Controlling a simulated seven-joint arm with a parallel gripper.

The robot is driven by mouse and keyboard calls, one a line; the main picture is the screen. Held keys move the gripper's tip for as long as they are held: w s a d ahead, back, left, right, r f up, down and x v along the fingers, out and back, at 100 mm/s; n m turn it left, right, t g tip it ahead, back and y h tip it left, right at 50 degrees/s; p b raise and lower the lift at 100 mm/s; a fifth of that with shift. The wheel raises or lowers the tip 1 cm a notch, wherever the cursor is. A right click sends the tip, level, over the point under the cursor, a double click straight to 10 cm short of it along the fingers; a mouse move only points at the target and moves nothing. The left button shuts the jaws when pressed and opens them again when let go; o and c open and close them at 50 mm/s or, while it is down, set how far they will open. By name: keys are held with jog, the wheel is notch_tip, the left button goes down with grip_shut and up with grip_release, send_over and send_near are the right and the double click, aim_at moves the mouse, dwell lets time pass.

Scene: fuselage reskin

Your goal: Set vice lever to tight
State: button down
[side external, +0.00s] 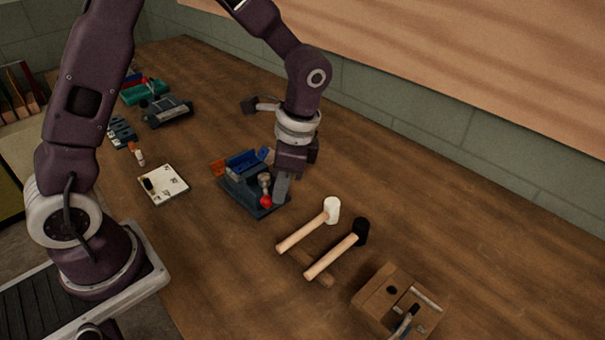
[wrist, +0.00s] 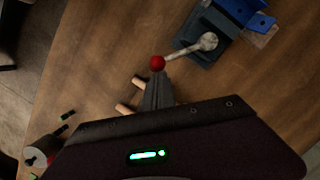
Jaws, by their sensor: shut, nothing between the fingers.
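The vice (side external: 240,190) is a dark blue-grey block with blue jaws, standing on the wooden bench. Its lever (wrist: 186,50) is a pale metal arm with a red ball knob (side external: 266,201) at its end. In the wrist view the lever runs from a round pivot at upper right down left to the red knob (wrist: 157,63). My gripper (side external: 281,190) is shut and empty, pointing down just right of the knob in the side view. In the wrist view the fingertips (wrist: 158,84) are right by the knob. I cannot tell whether they touch it.
A white-headed mallet (side external: 310,225) and a black-headed mallet (side external: 338,250) lie right of the vice. A wooden block with metal parts (side external: 400,302) stands at front right. A white board (side external: 163,183) lies to the left. The bench (side external: 420,210) is clear at right toward the wall.

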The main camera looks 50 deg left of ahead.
jog(key=s+a+m+t+y, duration=0.1)
jog(key=s+a+m, duration=0.2)
jog(key=s+m, duration=0.2)
jog(key=shift+a+m, duration=0.4)
jog(key=shift+m, duration=1)
jog(key=shift+s+a, duration=0.1)
jog(key=shift+s, duration=0.05)
jog(key=w+d+r, duration=0.1)
jog(key=d+r, duration=0.5)
jog(key=r, duration=0.5)
jog(key=shift+t, duration=0.3)
jog(key=shift+w+d, duration=0.1)
